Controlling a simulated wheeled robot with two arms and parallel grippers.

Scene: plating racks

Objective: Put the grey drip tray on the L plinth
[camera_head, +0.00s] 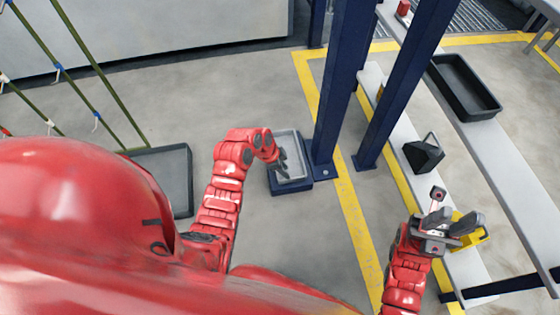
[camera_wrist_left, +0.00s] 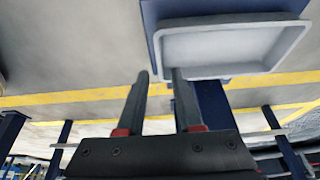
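A light grey tray (camera_head: 293,144) sits on a low dark blue plinth (camera_head: 292,188) beside a blue post. In the left wrist view the tray (camera_wrist_left: 235,48) and the blue plinth (camera_wrist_left: 152,12) fill the top right. No letter shows on the plinth. My left gripper (camera_head: 283,163) is at the tray in the head view.
A dark grey tray (camera_head: 168,160) lies at the left by green poles. Blue posts (camera_head: 345,90) stand just right of the plinth. At the right, a black tray (camera_head: 462,85) is on a bench, with a black bin (camera_head: 423,155) and a yellow item (camera_head: 484,237) lower down.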

